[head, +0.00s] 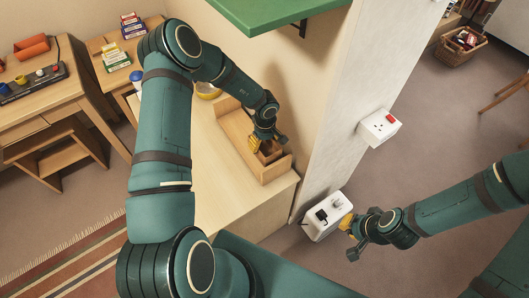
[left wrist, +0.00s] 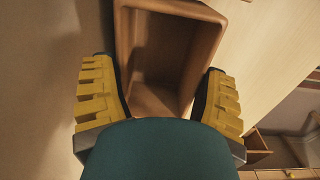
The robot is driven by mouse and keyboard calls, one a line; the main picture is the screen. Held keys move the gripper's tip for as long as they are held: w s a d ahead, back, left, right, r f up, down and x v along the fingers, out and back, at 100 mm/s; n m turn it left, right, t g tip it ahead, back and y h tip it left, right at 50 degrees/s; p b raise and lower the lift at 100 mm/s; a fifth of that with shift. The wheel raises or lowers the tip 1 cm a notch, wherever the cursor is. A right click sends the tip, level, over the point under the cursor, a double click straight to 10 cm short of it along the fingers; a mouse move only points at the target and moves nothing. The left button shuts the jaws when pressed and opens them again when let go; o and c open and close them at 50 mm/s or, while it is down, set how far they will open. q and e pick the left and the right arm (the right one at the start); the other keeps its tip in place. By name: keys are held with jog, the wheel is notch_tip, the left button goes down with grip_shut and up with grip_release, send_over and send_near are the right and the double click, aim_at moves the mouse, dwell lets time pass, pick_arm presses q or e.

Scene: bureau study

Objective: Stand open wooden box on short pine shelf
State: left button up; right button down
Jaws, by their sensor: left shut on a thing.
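The open wooden box (left wrist: 165,45) is brown, with its hollow inside facing the left wrist camera. My left gripper (head: 267,143) is shut on it, one yellow-padded finger at each side. In the head view the box (head: 270,156) is small and partly hidden by the gripper. It is at the near right part of the short pine shelf (head: 235,128), a pale wooden piece with raised ends on a light cabinet top. I cannot tell whether the box touches the shelf. My right gripper (head: 351,238) is open and empty, low at the right.
A white wall post (head: 360,90) stands right of the shelf, with a white socket box (head: 327,214) low on it and another (head: 379,126) higher. A green wall shelf (head: 270,14) hangs above. The cabinet's front top (head: 225,210) is clear.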

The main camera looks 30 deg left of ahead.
aim_at(265, 152)
pick_arm(q)
notch_tip(265, 152, down, 6)
jog(key=shift+w+r+b, duration=0.1)
jog(key=shift+b, duration=0.45)
jog(key=shift+r, duration=0.1)
jog(key=o, duration=1.1)
notch_tip(265, 152, up, 12)
jog(key=p, duration=0.2)
jog(key=shift+p, duration=0.4)
